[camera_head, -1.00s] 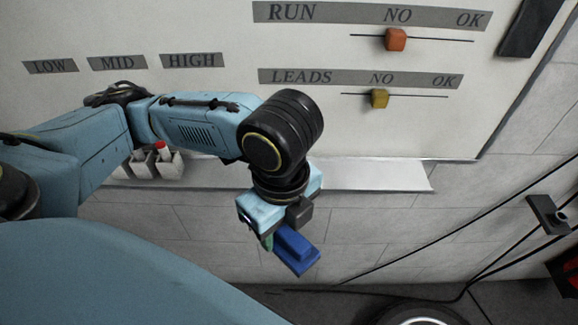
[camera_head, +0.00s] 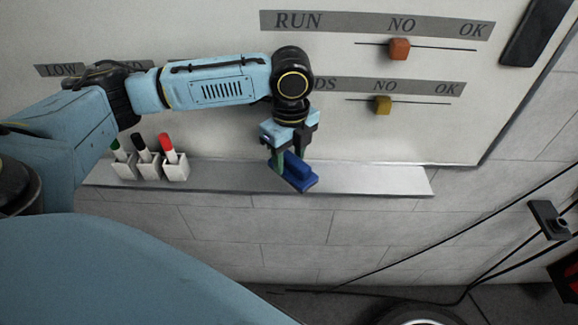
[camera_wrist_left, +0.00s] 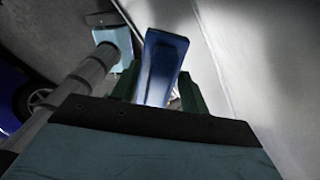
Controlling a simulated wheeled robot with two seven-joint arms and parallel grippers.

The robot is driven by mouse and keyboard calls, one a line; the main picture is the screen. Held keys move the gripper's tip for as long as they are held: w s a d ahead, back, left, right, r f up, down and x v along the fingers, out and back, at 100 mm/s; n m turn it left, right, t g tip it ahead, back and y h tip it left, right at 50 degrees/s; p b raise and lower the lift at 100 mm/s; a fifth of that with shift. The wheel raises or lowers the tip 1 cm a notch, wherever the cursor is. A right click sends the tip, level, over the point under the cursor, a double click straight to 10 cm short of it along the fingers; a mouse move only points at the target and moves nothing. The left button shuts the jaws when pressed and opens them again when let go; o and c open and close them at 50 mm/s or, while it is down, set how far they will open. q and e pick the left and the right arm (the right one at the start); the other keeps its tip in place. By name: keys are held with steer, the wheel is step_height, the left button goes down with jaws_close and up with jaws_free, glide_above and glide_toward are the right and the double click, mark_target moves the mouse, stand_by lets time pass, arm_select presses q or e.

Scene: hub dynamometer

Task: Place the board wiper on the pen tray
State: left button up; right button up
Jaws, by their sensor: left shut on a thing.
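The blue board wiper (camera_head: 300,177) is at my left gripper (camera_head: 283,160), which is shut on it. In the head view the wiper overlaps the middle of the pen tray (camera_head: 375,180), the pale ledge under the whiteboard. I cannot tell whether it touches the tray or hangs just above it. In the left wrist view the wiper (camera_wrist_left: 160,65) stands between the green fingers of the left gripper (camera_wrist_left: 158,95). My right gripper does not show.
Three holders with green, black and red markers (camera_head: 150,165) stand on the tray's left part. The tray right of the wiper is bare. An orange slider (camera_head: 398,49) and a yellow slider (camera_head: 383,105) are on the whiteboard. Cables (camera_head: 470,225) run at the right.

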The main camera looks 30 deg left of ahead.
mark_target(289, 170)
arm_select(q)
steer(key=shift+w+a+f+p, duration=0.15)
steer(key=shift+f+p, duration=0.2)
steer(key=shift+f, duration=1.9)
steer(key=shift+f, duration=0.1)
steer(key=shift+f, duration=0.1)
steer(key=o, duration=1.1)
step_height(289, 170, up, 12)
steer(key=shift+w+r+b, duration=0.1)
steer(key=shift+r+b, duration=0.15)
steer(key=shift+b, duration=0.2)
